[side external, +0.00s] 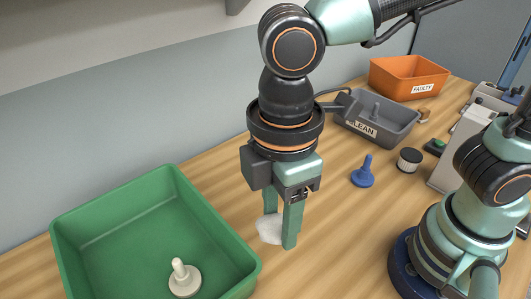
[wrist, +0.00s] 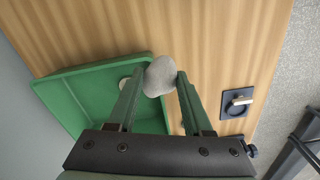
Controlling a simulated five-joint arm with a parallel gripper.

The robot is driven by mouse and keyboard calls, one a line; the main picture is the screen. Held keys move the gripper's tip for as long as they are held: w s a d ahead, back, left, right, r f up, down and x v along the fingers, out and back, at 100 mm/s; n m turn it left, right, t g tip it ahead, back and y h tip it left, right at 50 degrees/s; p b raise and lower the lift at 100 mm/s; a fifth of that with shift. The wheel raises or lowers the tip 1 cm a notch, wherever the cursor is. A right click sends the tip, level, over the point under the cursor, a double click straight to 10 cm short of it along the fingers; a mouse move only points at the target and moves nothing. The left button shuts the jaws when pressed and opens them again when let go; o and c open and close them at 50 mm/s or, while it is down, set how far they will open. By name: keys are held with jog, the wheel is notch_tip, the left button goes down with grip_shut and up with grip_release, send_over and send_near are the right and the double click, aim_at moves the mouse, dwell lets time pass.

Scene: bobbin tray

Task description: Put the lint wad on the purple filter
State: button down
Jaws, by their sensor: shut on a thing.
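The lint wad (side external: 269,229) is a pale grey, rounded lump. My gripper (side external: 281,234) is shut on it, with one green finger on each side. In the wrist view the wad (wrist: 160,76) sits between the two fingertips of my gripper (wrist: 159,80). It is just right of the green tray in the side view, close over the wood table; I cannot tell whether it touches the table. I see nothing clearly purple.
The green tray (side external: 228,284) holds a cream stemmed piece (side external: 184,281). A grey tray (side external: 402,137), its label partly covered, holds a grey stemmed piece. An orange "FAULTY" tray (side external: 432,78) stands behind. A dark square fitting (wrist: 237,102) lies right in the wrist view.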

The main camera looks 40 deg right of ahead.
jog(key=w+d+f+m, duration=0.2)
jog(key=w+d+m, duration=0.5)
jog(key=w+d, duration=0.35)
jog(key=w+d+f+m, duration=0.3)
jog(key=w+d+m, duration=0.5)
jog(key=w+d, duration=0.25)
jog(key=f, duration=0.3)
jog(key=s+f, duration=0.1)
jog(key=shift+d+f, duration=0.2)
jog(key=shift+f, duration=0.15)
jog(key=shift+w+f, duration=0.1)
jog(key=shift+f, duration=2.35)
jog(key=shift+f, duration=0.1)
jog(key=shift+c, duration=1.6)
grip_release()
